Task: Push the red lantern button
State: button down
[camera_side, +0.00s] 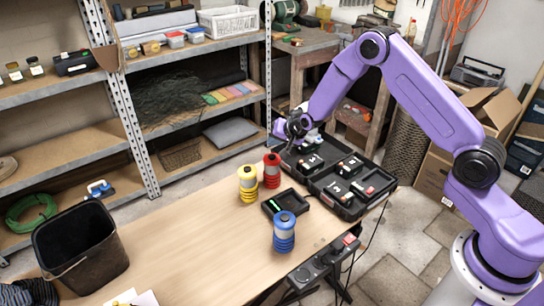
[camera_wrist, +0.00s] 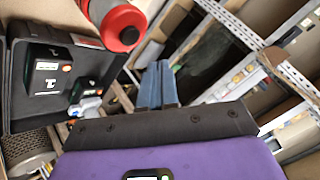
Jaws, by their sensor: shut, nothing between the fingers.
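The red lantern (camera_side: 272,171) stands upright near the far edge of the wooden table in the side view, next to the yellow lantern (camera_side: 248,185). In the wrist view the red lantern (camera_wrist: 120,20) shows at the top, partly cut off by the frame, with a red and dark end facing down the picture. My gripper (camera_side: 284,127) is above and behind the red lantern in the side view, apart from it. In the wrist view its fingers (camera_wrist: 158,82) are together and empty, to the lower right of the lantern.
The blue lantern (camera_side: 284,234) stands nearer the front, beside a small black tray (camera_side: 271,209). An open black tool case (camera_side: 345,207) lies to the right. A black bin (camera_side: 80,255) stands at left. The table's middle is clear.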

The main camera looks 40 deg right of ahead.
aim_at(274, 157)
jog(key=shift+f, duration=1.3)
dwell(1.1)
jog(key=shift+f, duration=0.4)
jog(key=shift+f, duration=0.45)
dwell(0.9)
jog(key=shift+r, duration=0.85)
jog(key=shift+r, duration=2.5)
